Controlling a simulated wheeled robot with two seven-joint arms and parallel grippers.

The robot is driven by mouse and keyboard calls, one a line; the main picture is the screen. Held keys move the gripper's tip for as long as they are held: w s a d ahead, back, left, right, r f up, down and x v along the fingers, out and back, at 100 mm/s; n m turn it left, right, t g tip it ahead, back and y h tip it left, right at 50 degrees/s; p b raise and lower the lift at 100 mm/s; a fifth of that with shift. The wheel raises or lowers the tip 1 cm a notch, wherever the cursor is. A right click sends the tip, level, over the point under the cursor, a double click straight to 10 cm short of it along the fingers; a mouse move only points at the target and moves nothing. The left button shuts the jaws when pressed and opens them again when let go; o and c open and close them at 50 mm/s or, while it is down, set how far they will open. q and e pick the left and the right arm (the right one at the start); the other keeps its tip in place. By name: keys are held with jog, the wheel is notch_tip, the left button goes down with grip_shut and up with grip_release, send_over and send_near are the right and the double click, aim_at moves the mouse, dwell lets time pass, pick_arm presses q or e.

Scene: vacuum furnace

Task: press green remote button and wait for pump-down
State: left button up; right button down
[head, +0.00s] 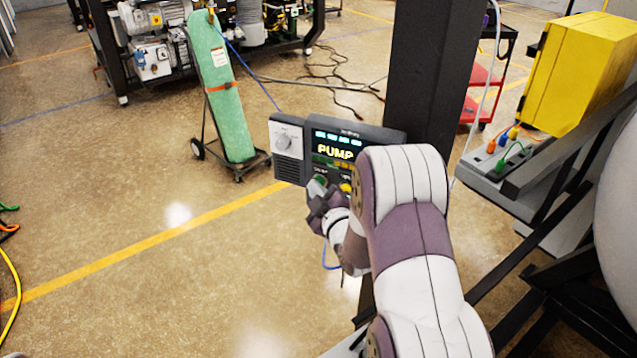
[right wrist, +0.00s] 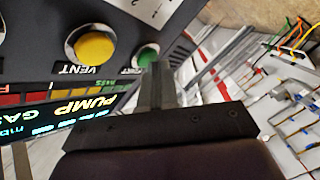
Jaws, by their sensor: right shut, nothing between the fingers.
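The remote (head: 290,140) is a dark grey control box with a light panel on its left, fixed by the dark post. Its lit screen (head: 336,150) reads PUMP, also legible in the right wrist view. The green button (right wrist: 147,56) sits beside a yellow button (right wrist: 95,47) marked VENT. My right gripper (head: 318,190) is shut and empty at the lower front of the remote. In the right wrist view its fingertips (right wrist: 157,70) overlap the edge of the green button; I cannot tell whether they touch it. My left gripper is out of view.
A dark post (head: 430,70) stands behind the remote. A green gas cylinder (head: 222,90) on a cart is at the back left. A yellow box (head: 580,65) and black frame bars are at the right. Cables lie on the floor; the left floor is mostly clear.

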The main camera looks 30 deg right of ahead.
jog(key=shift+a, duration=0.1)
dwell(0.4)
jog(key=shift+s+a, duration=0.4)
jog(key=shift+a, duration=0.1)
jog(key=shift+a, duration=0.1)
jog(key=s+a, duration=0.1)
jog(key=a, duration=0.1)
jog(key=s+a+b, duration=0.1)
jog(key=a, duration=0.1)
jog(key=shift+s, duration=0.4)
dwell(0.4)
